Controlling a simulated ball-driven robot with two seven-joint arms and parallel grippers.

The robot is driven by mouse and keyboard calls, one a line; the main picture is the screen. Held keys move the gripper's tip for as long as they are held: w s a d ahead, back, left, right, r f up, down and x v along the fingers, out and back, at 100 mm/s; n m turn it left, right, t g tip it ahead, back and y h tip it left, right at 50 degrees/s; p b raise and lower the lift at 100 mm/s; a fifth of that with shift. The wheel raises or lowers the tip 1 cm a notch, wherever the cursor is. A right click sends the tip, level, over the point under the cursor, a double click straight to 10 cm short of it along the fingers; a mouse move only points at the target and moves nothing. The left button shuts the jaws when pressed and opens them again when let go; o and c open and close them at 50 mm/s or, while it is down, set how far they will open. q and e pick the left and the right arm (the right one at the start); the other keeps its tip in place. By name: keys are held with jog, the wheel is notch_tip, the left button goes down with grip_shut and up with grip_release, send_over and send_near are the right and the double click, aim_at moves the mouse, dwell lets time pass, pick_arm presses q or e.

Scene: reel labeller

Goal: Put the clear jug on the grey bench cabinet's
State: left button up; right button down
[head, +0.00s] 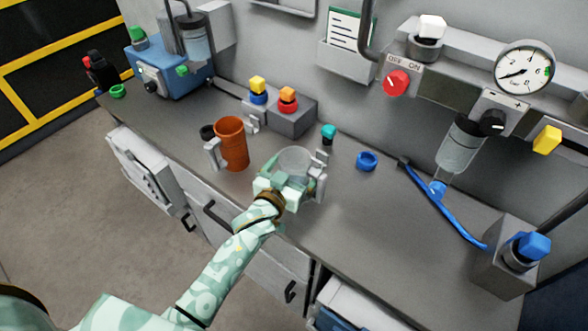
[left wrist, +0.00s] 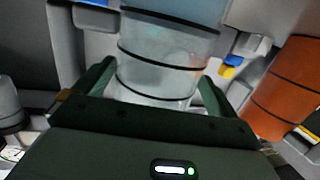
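The clear jug (head: 295,161) is see-through and stands upright at the middle of the grey bench cabinet's (head: 350,215) worktop, near its front edge. I cannot tell whether its base touches the top. My left gripper (head: 284,184) is at the jug's near side. In the left wrist view, the clear jug (left wrist: 165,62) with dark bands fills the space between the fingers of the left gripper (left wrist: 158,85). They appear to press on both of its sides. My right gripper is not in view.
An orange jug (head: 231,144) stands just left. A grey block with coloured knobs (head: 292,118) is behind. A blue ring (head: 367,161) and a blue hose (head: 440,207) lie right. A blue machine (head: 168,72) is far left. The front right worktop is clear.

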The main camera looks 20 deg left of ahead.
pick_arm(q)
jog(key=shift+d, duration=0.1)
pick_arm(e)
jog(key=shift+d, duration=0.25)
pick_arm(q)
jog(key=shift+r, duration=0.2)
jog(key=shift+s, duration=0.3)
jog(key=p+v, duration=0.2)
jog(key=v, duration=0.9)
jog(key=shift+s, duration=0.2)
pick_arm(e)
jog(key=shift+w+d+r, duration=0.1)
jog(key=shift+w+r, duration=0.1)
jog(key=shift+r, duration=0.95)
